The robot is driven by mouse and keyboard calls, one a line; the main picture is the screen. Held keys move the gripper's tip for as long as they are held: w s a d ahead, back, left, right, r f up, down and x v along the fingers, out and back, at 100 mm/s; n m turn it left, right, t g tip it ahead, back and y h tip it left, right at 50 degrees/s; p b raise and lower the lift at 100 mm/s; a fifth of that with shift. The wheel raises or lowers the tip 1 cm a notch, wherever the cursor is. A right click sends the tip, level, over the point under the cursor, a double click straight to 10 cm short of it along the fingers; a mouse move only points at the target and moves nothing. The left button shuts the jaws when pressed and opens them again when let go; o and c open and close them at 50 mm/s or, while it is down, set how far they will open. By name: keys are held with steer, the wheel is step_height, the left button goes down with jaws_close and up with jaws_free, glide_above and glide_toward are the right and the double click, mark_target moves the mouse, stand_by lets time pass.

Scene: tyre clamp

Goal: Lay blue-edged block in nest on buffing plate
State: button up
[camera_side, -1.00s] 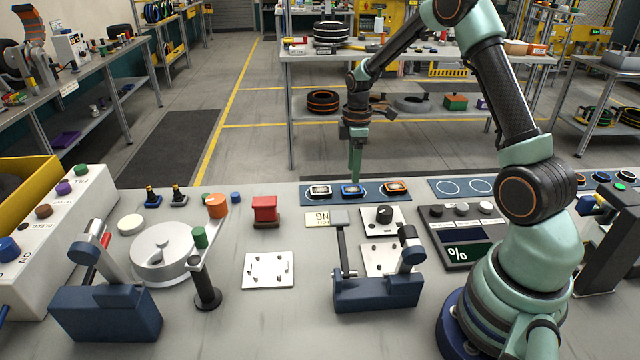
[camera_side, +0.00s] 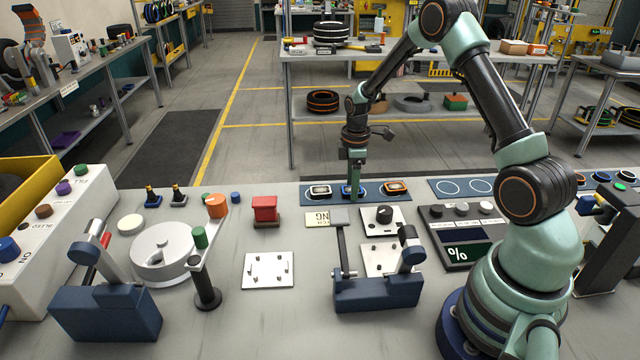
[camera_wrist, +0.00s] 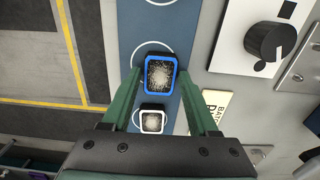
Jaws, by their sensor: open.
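The blue-edged block (camera_wrist: 160,74), with a speckled grey top, lies on a blue strip (camera_wrist: 133,18) in the wrist view. My gripper (camera_wrist: 159,82) is open, with one green finger on each side of the block. In the side view my gripper (camera_side: 356,191) is down at the strip (camera_side: 424,195) and partly hides the blue-edged block (camera_side: 347,189). Two pale plates with small upright pins stand nearer the camera: one left of centre (camera_side: 268,270) and one behind a blue toggle clamp (camera_side: 378,262). I cannot tell which is the buffing plate.
A white-edged block (camera_side: 320,190) and an orange-edged block (camera_side: 396,187) flank the blue-edged one. A knob plate (camera_side: 384,215), the blue clamp (camera_side: 376,291) and a red block (camera_side: 265,208) stand nearby. Bare bench lies between the red block and left pin plate.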

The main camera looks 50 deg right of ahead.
jaws_close()
steer(key=shift+r, duration=3)
